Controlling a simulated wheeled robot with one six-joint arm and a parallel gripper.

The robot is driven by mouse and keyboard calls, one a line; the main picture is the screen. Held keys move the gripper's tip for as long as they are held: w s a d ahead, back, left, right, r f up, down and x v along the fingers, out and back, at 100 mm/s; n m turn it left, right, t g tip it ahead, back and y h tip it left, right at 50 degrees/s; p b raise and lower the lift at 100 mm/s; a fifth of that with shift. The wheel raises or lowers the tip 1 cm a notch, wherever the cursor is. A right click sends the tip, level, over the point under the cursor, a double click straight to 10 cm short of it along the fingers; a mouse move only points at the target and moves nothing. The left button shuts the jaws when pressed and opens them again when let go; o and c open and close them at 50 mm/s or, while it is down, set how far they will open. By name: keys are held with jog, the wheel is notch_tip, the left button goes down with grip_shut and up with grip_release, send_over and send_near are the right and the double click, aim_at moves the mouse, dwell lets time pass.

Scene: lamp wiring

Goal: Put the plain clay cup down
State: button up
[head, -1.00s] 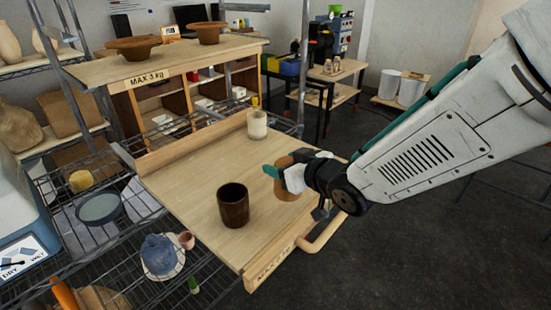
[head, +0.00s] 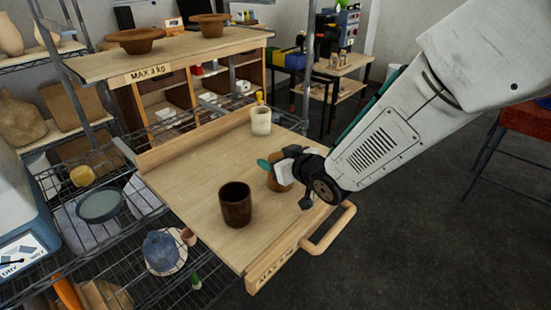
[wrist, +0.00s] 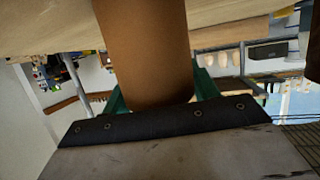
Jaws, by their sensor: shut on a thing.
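The plain clay cup (head: 280,179) is orange-brown and upright, between my gripper's fingers over the wooden board (head: 190,180). My gripper (head: 274,165) reaches in from the right and is shut on the cup; a green finger shows at its left. In the wrist view, the clay cup (wrist: 147,50) fills the upper middle, with green fingers on both sides. I cannot tell whether its base touches the board.
A dark brown cup (head: 235,204) stands left and nearer on the board, and a cream cup (head: 261,121) stands farther back. The board has a raised left edge and a front handle (head: 330,230). Bare wood lies between the cups.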

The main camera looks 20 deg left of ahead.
jog(key=o, duration=1.2)
jog(key=shift+f, duration=0.15)
jog(key=shift+s+r, duration=0.1)
jog(key=shift+r, duration=0.1)
jog(key=v, duration=1.2)
